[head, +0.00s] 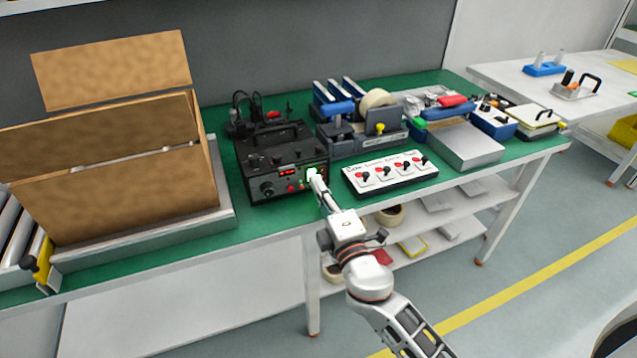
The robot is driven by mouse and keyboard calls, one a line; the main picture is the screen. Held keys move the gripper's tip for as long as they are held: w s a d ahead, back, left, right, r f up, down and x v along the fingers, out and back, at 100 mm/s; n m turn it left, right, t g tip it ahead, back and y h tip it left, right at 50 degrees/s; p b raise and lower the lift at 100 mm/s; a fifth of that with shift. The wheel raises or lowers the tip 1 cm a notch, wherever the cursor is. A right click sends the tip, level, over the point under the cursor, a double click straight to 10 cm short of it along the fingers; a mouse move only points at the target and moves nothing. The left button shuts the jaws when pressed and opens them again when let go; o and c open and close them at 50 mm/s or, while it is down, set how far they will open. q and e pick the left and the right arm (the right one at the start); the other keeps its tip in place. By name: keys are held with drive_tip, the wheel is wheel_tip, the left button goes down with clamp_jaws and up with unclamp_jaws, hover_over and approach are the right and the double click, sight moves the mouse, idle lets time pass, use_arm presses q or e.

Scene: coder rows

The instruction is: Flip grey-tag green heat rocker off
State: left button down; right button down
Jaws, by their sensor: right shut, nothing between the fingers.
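A black coder unit (280,160) with a red lit display (290,172) stands on the green bench top. A small green lit rocker (311,171) is at the right end of its front panel. My right gripper (315,179) is shut and empty, with its tips at the green rocker. I cannot tell whether they touch it. The tips partly cover the rocker, so its position and any grey tag cannot be made out. My left gripper is not in view.
A white panel with several red-and-black switches (390,174) lies just right of the gripper. A tape dispenser (375,115) stands behind it. A large open cardboard box (120,200) fills the left of the bench.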

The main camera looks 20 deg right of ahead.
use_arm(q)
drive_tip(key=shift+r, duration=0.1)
use_arm(e)
drive_tip(key=shift+w, duration=0.35)
